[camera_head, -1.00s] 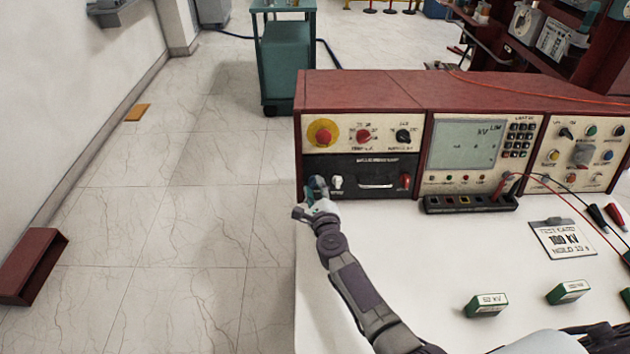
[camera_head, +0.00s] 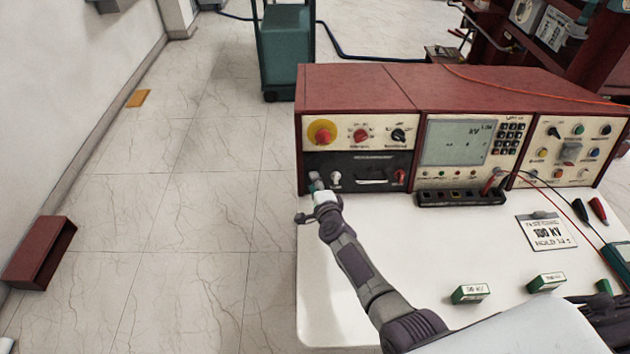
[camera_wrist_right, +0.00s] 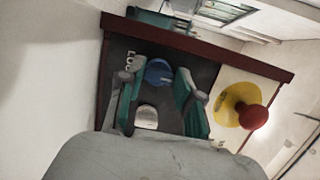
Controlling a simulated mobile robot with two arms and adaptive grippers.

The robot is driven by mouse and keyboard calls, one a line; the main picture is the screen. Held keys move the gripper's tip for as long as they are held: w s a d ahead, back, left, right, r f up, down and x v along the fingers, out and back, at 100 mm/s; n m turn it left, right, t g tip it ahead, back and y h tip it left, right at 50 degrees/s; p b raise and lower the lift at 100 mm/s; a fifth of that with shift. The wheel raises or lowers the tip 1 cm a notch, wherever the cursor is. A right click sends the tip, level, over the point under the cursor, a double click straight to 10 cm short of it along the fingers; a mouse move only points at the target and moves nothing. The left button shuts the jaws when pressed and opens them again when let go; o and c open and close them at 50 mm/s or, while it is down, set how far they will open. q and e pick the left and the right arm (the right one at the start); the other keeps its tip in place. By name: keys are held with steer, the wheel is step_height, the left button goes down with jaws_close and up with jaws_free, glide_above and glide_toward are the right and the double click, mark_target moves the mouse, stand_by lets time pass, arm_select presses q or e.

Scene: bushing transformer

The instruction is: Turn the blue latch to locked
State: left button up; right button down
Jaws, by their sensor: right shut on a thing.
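The blue latch (camera_wrist_right: 158,73) shows in the right wrist view as a round blue knob on a dark panel, beside partly hidden white lettering starting "LO". My right gripper (camera_wrist_right: 160,76) has its two teal fingers on either side of the latch and is shut on it. In the head view my right gripper (camera_head: 314,188) is at the left end of the console's dark lower panel (camera_head: 365,160); the latch is hidden behind it there. How far the latch is turned is hard to tell. My left gripper is not in view.
The red console (camera_head: 400,85) stands on a white table (camera_head: 400,230). A red emergency button (camera_head: 322,135) is above the latch, and a white knob (camera_head: 336,179) is beside my gripper. Green blocks (camera_head: 470,293) and a test card (camera_head: 545,232) lie to the right.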

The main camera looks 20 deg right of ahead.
stand_by(0.6)
steer(key=c, duration=0.8)
jaws_free()
steer(key=shift+o, duration=0.2)
steer(key=shift+s, duration=0.1)
steer(key=f+v, duration=0.1)
steer(key=v, duration=0.8)
steer(key=f+v, duration=0.1)
steer(key=v, duration=0.4)
steer(key=shift+s+f, duration=0.2)
steer(key=shift+s, duration=0.4)
steer(key=shift+f, duration=0.1)
